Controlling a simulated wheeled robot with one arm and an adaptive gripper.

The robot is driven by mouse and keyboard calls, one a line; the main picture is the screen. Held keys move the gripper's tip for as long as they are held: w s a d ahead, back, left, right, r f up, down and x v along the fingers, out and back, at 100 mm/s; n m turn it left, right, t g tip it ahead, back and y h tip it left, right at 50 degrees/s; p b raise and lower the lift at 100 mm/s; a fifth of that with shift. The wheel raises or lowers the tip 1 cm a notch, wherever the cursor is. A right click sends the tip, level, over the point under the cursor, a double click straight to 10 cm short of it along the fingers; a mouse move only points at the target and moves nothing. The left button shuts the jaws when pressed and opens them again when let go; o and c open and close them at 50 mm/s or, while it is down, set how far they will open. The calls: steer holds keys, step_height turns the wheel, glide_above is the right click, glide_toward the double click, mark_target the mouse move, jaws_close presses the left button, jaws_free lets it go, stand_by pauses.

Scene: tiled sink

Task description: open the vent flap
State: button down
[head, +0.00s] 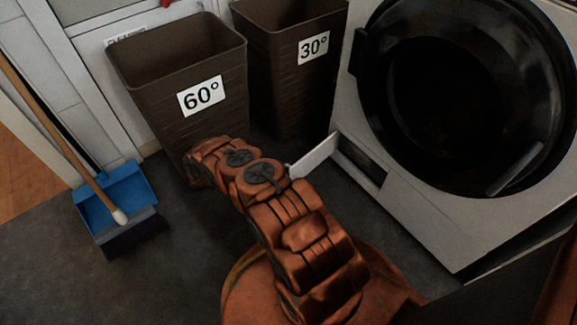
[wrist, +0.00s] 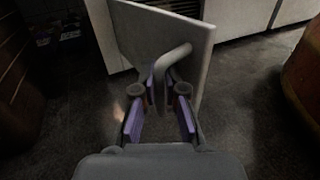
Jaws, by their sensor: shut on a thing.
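The vent flap (head: 314,156) is a pale flat panel low on the front of the white machine. It stands swung out from the machine, with a dark recess (head: 360,160) showing beside it. In the wrist view the flap (wrist: 140,28) fills the top centre and carries a bent grey handle (wrist: 173,58). My gripper (wrist: 159,95), with purple-sided fingers, is shut on this handle. In the head view my orange arm hides the gripper and part of the flap.
The white machine (head: 425,210) has a large round dark door (head: 460,90) above the flap. Brown bins marked 60° (head: 150,70) and 30° (head: 285,85) stand behind my arm. A blue dustpan (head: 125,190) with a broom (head: 70,150) is at left. Dark floor between is clear.

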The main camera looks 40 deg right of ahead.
steer(key=shift+d, duration=0.2)
steer(key=c, duration=1.6)
jaws_free()
steer(key=shift+o, duration=0.4)
steer(key=shift+w+a, duration=0.1)
steer(key=shift+a, duration=0.05)
steer(key=shift+r, duration=0.15)
